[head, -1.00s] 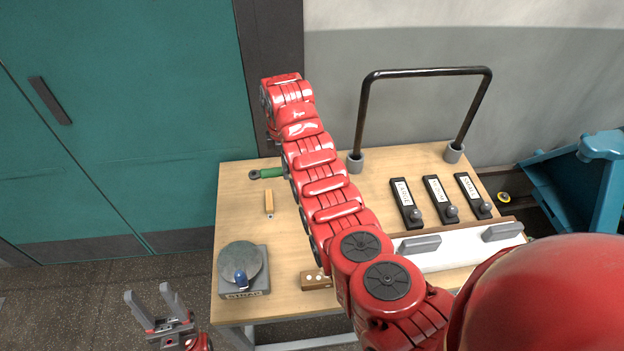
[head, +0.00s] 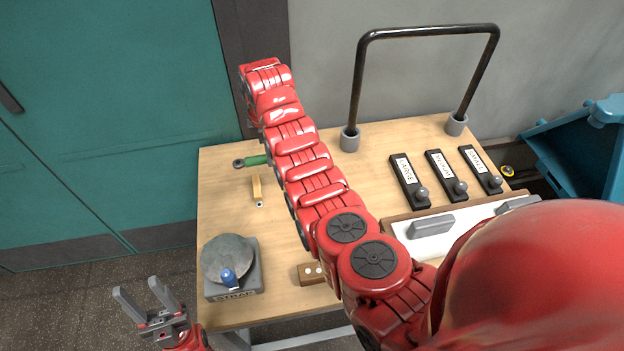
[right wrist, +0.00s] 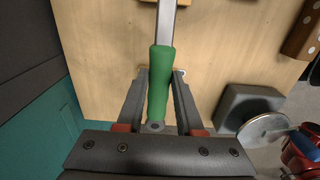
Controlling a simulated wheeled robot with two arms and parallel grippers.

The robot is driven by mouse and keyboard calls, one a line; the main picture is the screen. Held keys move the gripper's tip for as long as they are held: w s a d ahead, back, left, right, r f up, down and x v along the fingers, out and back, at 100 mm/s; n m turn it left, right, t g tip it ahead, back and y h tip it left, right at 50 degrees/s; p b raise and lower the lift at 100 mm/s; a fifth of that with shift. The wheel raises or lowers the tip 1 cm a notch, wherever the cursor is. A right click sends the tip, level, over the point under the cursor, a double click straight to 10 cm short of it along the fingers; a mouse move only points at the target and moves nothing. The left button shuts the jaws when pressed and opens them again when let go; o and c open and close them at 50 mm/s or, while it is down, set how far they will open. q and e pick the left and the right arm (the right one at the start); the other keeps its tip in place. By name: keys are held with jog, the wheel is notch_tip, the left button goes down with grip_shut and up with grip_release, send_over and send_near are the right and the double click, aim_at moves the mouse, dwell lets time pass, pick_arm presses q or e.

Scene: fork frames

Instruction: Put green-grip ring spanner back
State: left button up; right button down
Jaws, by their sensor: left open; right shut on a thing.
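The green-grip spanner (head: 256,160) shows at the table's back left edge in the head view, its dark ring end pointing left. The rest of it is hidden behind my right arm. In the right wrist view its green grip (right wrist: 160,90) lies between the fingers of my right gripper (right wrist: 162,74), which is shut on it. A metal shaft runs from the grip out of the top of that view. My right gripper is hidden by its arm in the head view. My left gripper (head: 139,290) is open and empty, left of the table's front corner.
Three black holders, labelled LARGE (head: 408,181), a middle one (head: 445,175) and SMALL (head: 481,169), lie on the right. A black tube frame (head: 428,32) stands behind them.

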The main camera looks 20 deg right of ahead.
jog(key=shift+r, duration=0.15)
notch_tip(320, 180, down, 6)
jog(key=shift+r+p, duration=0.1)
jog(key=shift+p, duration=0.65)
jog(key=shift+f, duration=0.8)
notch_tip(320, 180, down, 2)
jog(key=shift+f+b, duration=0.15)
jog(key=shift+b, duration=0.3)
